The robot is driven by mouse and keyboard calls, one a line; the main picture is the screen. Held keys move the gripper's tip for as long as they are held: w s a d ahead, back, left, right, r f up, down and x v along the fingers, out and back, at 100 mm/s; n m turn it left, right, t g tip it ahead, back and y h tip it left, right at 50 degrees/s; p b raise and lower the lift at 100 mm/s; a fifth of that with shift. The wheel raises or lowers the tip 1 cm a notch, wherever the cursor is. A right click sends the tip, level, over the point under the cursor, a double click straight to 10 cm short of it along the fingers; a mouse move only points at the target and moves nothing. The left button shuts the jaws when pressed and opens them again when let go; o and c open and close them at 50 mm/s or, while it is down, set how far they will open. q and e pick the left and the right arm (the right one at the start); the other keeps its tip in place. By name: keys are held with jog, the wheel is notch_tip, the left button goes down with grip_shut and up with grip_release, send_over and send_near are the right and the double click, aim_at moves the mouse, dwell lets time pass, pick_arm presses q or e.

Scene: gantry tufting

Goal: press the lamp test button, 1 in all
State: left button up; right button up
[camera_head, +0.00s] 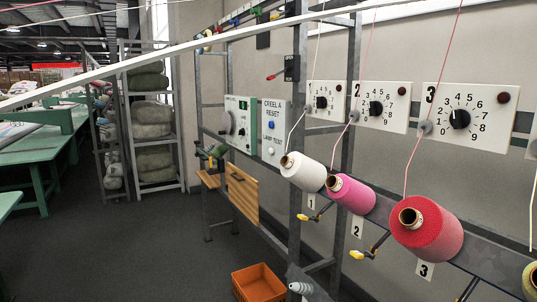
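The white control panel (273,134) marked "CREEL A RESET" and "LAMP TEST" is mounted on the grey frame left of the middle. A blue button (270,125) sits under the word RESET. A small pale button (271,151) shows under the LAMP TEST label; it is too small to tell whether it is lit or pressed. Neither of my grippers is in view, and nothing touches the panel.
White, pink and red yarn cones (428,226) stick out from the rack at right, below numbered dials (460,118). An orange crate (258,284) stands on the floor. The dark floor (130,250) at left is clear.

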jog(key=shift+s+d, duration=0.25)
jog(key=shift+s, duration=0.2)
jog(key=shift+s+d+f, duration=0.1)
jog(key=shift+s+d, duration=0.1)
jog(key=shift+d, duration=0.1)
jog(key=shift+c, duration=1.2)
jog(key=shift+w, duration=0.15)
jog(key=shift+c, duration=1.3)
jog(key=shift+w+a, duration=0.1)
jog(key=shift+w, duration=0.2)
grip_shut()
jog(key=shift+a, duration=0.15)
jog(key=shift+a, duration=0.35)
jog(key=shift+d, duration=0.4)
